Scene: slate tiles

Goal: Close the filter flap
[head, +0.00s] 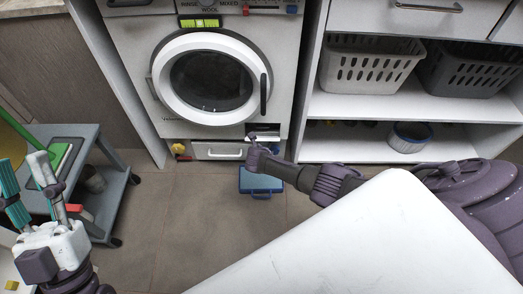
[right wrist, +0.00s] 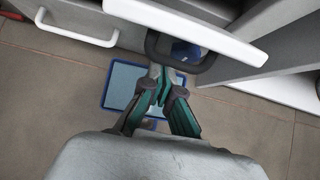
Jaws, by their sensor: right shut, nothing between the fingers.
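The washing machine (head: 205,120) stands against the wall with its round door shut. The filter flap (head: 263,133) is at its lower right and appears open, tilted outward. In the right wrist view the flap (right wrist: 190,22) shows as a white panel edge, with a dark loop handle (right wrist: 182,65) just below it. My right gripper (head: 254,152) is at the flap, its fingers together and empty; in the wrist view its fingertips (right wrist: 160,76) are at or very near the loop. Whether they touch is unclear. My left gripper (head: 25,165) is open and empty at the far left.
A blue tray (head: 262,184) lies on the floor below the flap. A white-handled panel (head: 218,152) is left of the flap. A grey cart (head: 105,190) stands left, shelves with baskets (head: 370,65) right.

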